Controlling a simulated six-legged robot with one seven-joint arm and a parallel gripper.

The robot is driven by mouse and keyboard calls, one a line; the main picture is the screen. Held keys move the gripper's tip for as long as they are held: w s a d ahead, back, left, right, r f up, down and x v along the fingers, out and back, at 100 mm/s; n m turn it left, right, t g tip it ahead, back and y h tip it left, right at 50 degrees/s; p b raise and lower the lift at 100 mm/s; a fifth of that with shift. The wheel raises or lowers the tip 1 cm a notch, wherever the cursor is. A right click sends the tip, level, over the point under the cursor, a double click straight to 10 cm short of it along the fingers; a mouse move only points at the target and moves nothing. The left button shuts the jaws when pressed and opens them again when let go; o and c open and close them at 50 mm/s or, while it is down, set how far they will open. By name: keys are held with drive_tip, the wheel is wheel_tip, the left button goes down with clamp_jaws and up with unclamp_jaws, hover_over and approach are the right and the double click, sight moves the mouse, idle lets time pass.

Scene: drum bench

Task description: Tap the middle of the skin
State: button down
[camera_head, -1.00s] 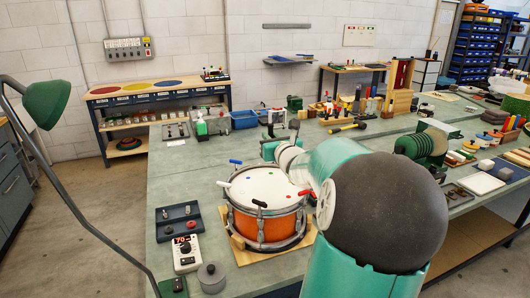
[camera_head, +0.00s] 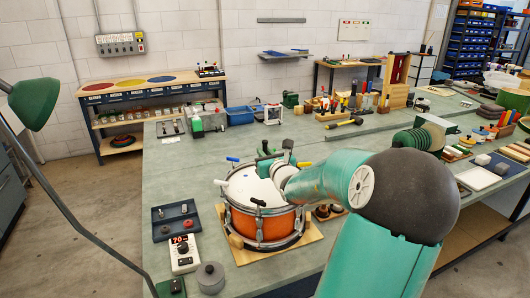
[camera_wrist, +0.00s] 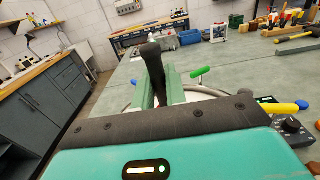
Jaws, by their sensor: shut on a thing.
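A drum with an orange shell (camera_head: 258,226) and chrome rim stands upright on a wooden board (camera_head: 240,257) in the head view. Its pale skin (camera_head: 243,189) faces up, and several coloured handles sit around the rim. My gripper (camera_head: 268,160) is over the far part of the drum, partly hidden by my wrist. In the wrist view, the green fingers of my gripper (camera_wrist: 160,88) are shut on a black-handled tool (camera_wrist: 152,58). Its lower end is hidden, so I cannot tell whether it touches the skin. A strip of skin (camera_wrist: 195,96) shows beyond the fingers.
A dial box reading 70 (camera_head: 184,254), a grey round pot (camera_head: 210,277) and a dark tray (camera_head: 176,220) stand left of the drum. A green lamp (camera_head: 34,103) is at far left. The bench top (camera_head: 185,165) is clear behind and left of the drum.

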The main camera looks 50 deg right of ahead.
wheel_tip(320, 180, down, 6)
drive_tip(key=shift+d+f, duration=0.1)
drive_tip(key=shift+f, duration=0.05)
drive_tip(key=shift+r, duration=2.8)
